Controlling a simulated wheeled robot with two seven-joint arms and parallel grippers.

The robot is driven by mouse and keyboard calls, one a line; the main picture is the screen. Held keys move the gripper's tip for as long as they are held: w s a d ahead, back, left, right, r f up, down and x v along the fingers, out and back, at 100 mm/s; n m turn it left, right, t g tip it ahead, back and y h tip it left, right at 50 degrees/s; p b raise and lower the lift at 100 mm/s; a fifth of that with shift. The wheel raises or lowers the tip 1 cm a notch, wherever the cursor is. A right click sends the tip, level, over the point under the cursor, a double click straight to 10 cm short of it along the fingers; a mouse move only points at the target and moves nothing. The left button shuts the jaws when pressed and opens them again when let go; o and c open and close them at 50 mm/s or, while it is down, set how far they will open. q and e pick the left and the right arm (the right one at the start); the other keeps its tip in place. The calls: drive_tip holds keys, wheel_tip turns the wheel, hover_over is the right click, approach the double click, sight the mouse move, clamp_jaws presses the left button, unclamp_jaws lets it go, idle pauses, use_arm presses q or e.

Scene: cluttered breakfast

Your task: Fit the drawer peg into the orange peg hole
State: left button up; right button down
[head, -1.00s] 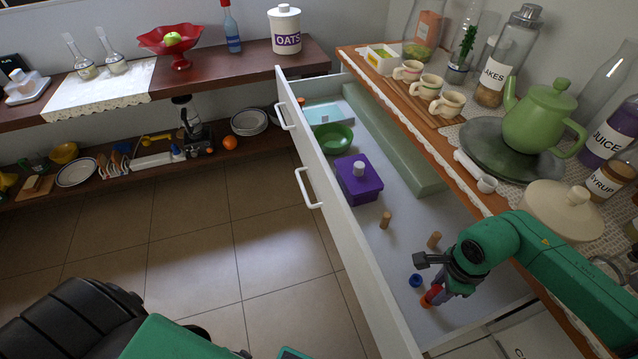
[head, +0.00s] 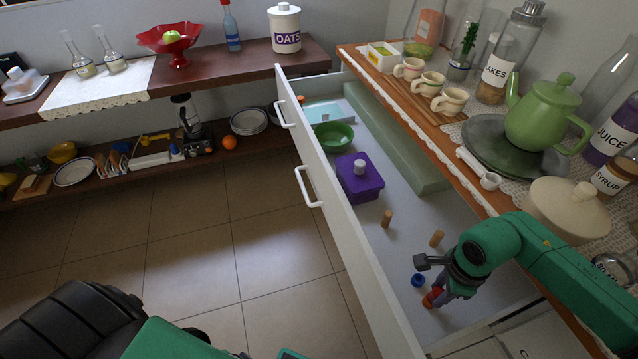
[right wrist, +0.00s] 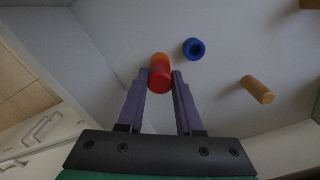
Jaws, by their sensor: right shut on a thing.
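My right gripper (head: 440,291) points down into the open drawer (head: 420,240). It is shut on a red peg (right wrist: 160,82), which shows between the purple fingers (right wrist: 160,92) in the right wrist view. An orange piece (right wrist: 160,59), likely the orange peg hole, shows at the peg's far end. Its opening is hidden, and I cannot tell whether the peg is inside it or only against it. A blue ring with a dark hole (right wrist: 193,48) stands just beside it, also visible in the head view (head: 418,280). My left gripper is out of view.
Two tan wooden pegs stand in the drawer, one close to my right gripper (head: 436,238) and one farther off (head: 387,218). A purple box (head: 360,185) and a green bowl (head: 334,135) lie farther back. The crowded counter (head: 455,165) borders the drawer on the right.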

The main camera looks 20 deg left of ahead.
sight(440, 292)
drive_tip(key=shift+f+b, duration=0.5)
drive_tip(key=shift+f, duration=0.15)
drive_tip(key=c, duration=0.5)
unclamp_jaws()
drive_tip(key=shift+c, duration=1.3)
drive_tip(key=shift+r, duration=0.15)
drive_tip(key=shift+r+p, duration=2.25)
drive_tip(key=shift+r, duration=1.15)
